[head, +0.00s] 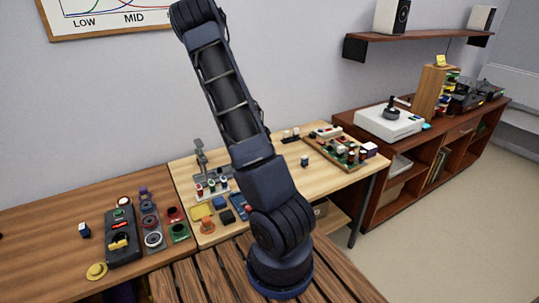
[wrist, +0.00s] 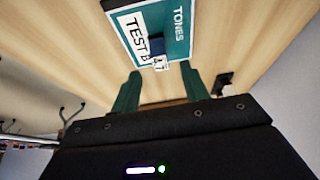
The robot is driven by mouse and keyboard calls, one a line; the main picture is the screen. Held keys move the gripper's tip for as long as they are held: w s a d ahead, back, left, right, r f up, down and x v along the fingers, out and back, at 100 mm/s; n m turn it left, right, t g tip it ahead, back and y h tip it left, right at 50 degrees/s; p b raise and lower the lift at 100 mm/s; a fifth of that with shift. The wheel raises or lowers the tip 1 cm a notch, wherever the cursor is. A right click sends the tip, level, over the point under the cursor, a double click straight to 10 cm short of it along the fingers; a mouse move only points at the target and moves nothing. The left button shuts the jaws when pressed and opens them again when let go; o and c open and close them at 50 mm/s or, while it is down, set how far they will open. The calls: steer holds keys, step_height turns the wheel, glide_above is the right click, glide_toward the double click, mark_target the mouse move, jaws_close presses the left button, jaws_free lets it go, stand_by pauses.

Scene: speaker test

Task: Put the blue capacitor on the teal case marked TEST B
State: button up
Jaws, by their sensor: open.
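A blue capacitor (wrist: 157,47) with a white marked end is seen against the case, over the edge of the TEST B label. It seems to rest on the case near the edge closest to my gripper. My gripper (wrist: 164,78) is open, with its two green fingers apart and nothing between them. The capacitor lies just beyond the fingertips. My gripper is outside the head view, and I cannot make out the teal case there.
A white console (head: 389,122) stands on the far right cabinet.

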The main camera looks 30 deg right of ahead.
steer(key=s+a+r+n+t+y, duration=0.15)
steer(key=s+a+r+n, duration=0.25)
steer(key=s+a+r, duration=0.5)
steer(key=s+a+r+n+t+y, duration=0.1)
steer(key=s+a+r+n+y, duration=0.15)
steer(key=a+r+n, duration=0.8)
steer(key=s+a+r+n+t, duration=0.1)
steer(key=s+a+r, duration=0.2)
steer(key=s+r, duration=0.3)
steer(key=s+a+r+n+t, duration=0.1)
steer(key=s+a+r+n, duration=0.1)
steer(key=s+r, duration=0.5)
steer(key=s+a, duration=0.1)
steer(key=s, duration=0.4)
steer(key=shift+y, duration=0.3)
